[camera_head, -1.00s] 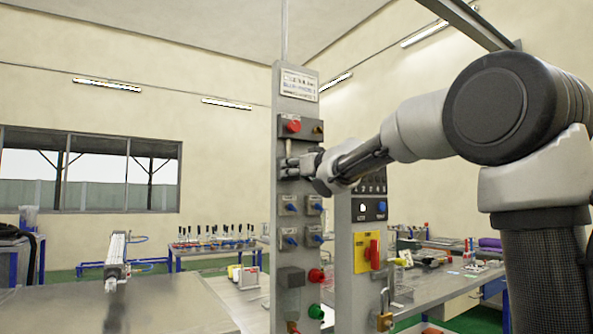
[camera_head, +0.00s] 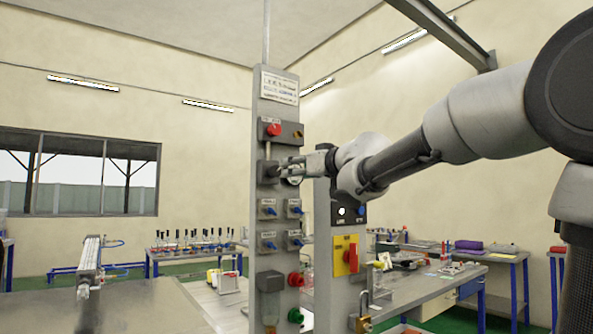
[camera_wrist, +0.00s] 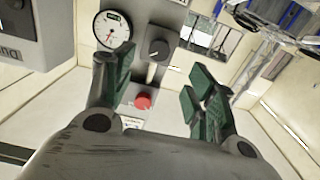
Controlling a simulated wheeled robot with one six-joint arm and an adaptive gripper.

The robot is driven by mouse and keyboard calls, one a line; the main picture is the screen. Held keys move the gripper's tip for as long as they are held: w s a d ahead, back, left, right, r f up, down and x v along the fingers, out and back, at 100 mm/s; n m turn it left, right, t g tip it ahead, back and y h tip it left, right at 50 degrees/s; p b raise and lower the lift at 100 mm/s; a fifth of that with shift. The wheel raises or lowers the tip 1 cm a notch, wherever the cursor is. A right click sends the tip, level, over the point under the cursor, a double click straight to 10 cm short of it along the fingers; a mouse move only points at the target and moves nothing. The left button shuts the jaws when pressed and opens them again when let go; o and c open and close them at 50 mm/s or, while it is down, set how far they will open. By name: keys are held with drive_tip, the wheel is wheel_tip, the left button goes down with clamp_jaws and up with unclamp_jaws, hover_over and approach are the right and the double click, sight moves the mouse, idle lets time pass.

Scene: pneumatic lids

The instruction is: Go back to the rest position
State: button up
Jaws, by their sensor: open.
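My gripper (camera_head: 293,167) is in front of the grey control column (camera_head: 283,111), level with the part just below the red button (camera_head: 273,130). In the wrist view my gripper (camera_wrist: 158,98) has its two green-padded fingers spread apart with nothing between them. Beyond the fingers the wrist view shows a black knob (camera_wrist: 158,48) with a pale stem, the red button (camera_wrist: 143,101) and a round white gauge (camera_wrist: 113,29). Whether a finger touches the panel cannot be told. My arm reaches in from the right side of the head view.
A second post with a yellow plate and red switch (camera_head: 352,255) stands close to the right of the column, with a brass padlock (camera_head: 362,324) low on it. Blue valves and red and green buttons line the column. A bare metal table (camera_head: 150,308) lies at left; workbenches stand behind.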

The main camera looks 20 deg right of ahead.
idle(0.3)
drive_tip(key=s+d+f+m+g+h, duration=0.1)
drive_tip(key=s+d+f+g+h, duration=0.25)
drive_tip(key=d+f, duration=0.5)
drive_tip(key=s+d+f+m+g+h, duration=0.25)
drive_tip(key=s+d+f+h, duration=0.2)
drive_tip(key=f, duration=0.65)
drive_tip(key=s+a+f+g+y, duration=0.1)
drive_tip(key=s+f+g, duration=0.2)
drive_tip(key=s+f, duration=0.5)
drive_tip(key=s+f+g+y, duration=0.1)
drive_tip(key=s+f+g, duration=0.3)
drive_tip(key=s, duration=1.3)
wheel_tip(320, 180, down, 5)
drive_tip(key=shift+a+r, duration=0.1)
drive_tip(key=shift+a, duration=0.25)
